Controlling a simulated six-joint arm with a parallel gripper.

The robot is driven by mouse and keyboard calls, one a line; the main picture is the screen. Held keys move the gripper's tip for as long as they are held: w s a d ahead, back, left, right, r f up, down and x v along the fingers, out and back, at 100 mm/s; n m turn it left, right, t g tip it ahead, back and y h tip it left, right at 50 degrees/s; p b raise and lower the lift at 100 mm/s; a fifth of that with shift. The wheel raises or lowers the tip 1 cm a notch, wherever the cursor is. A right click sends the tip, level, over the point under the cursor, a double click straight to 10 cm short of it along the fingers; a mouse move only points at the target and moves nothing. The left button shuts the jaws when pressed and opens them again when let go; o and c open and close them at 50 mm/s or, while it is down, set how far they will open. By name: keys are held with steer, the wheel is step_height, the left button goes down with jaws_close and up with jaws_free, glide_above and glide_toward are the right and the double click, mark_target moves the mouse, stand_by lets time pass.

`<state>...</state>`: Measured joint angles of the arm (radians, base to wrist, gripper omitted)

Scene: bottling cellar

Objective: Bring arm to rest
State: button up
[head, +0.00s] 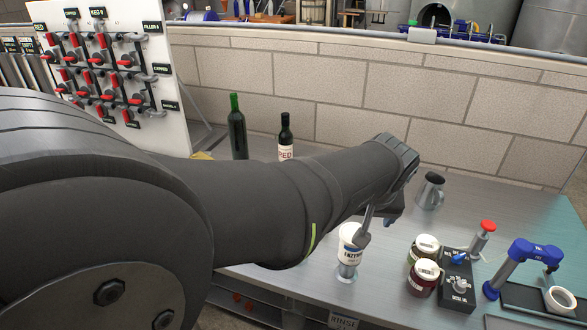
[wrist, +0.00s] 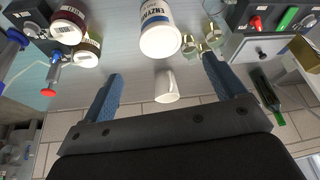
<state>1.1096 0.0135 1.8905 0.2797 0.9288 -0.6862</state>
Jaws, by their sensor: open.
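My gripper (head: 380,226) is at the end of my arm, which reaches from the left across the bench in the head view. In the wrist view my gripper (wrist: 162,70) has its two blue-padded fingers wide apart, with nothing held between them. A white ENZYME tub (head: 349,258) stands close by the fingers in the head view; it also shows in the wrist view (wrist: 158,32), beyond the fingertips. A metal jug (head: 430,190) stands behind and to the right of my gripper. In the wrist view the jug (wrist: 167,88) appears between the fingers.
Two lidded jars (head: 424,278) stand by a dark control box (head: 458,280) at the right. A blue stand (head: 520,262) is farther right. Dark bottles (head: 237,135) stand behind my arm, near a valve panel (head: 110,60). Bare bench (head: 500,205) lies at the back right.

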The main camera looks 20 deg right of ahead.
mark_target(354, 232)
steer(key=shift+f, duration=0.1)
steer(key=x, duration=1.2)
steer(key=shift+r, duration=0.85)
steer(key=shift+f, duration=0.1)
